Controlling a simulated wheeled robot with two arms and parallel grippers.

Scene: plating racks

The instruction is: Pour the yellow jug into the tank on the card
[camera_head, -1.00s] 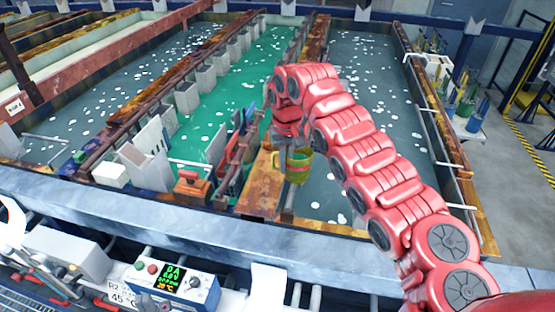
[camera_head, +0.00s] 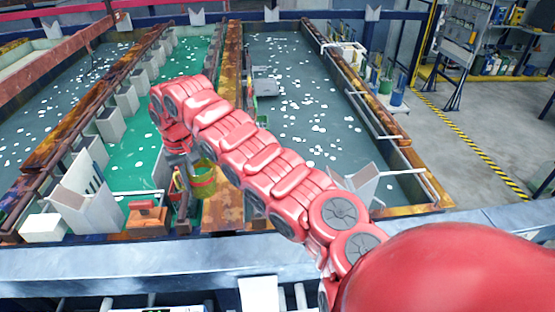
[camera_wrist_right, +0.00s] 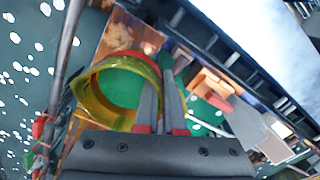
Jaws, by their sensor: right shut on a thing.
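The yellow jug (camera_head: 204,188), with a red and green band, hangs from my right gripper (camera_head: 183,160). It looks roughly upright in the head view. In the wrist view the jug's yellow rim and wall (camera_wrist_right: 82,93) are beside the two fingers (camera_wrist_right: 163,100), which are shut on it; its inside looks green. It appears near the front of the rusty divider (camera_head: 228,208), between the green tank (camera_head: 140,148) and the right grey tank (camera_head: 300,105). A far-left grey tank (camera_head: 62,90) also shows. No readable card is in view. My left gripper is out of view.
A white slotted rack (camera_head: 85,200) and an orange-brown handled block (camera_head: 147,215) stand left of the jug. A pale metal front ledge (camera_head: 120,258) crosses below. Another white piece (camera_head: 362,185) stands at the right tank's front. Floor is clear at right.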

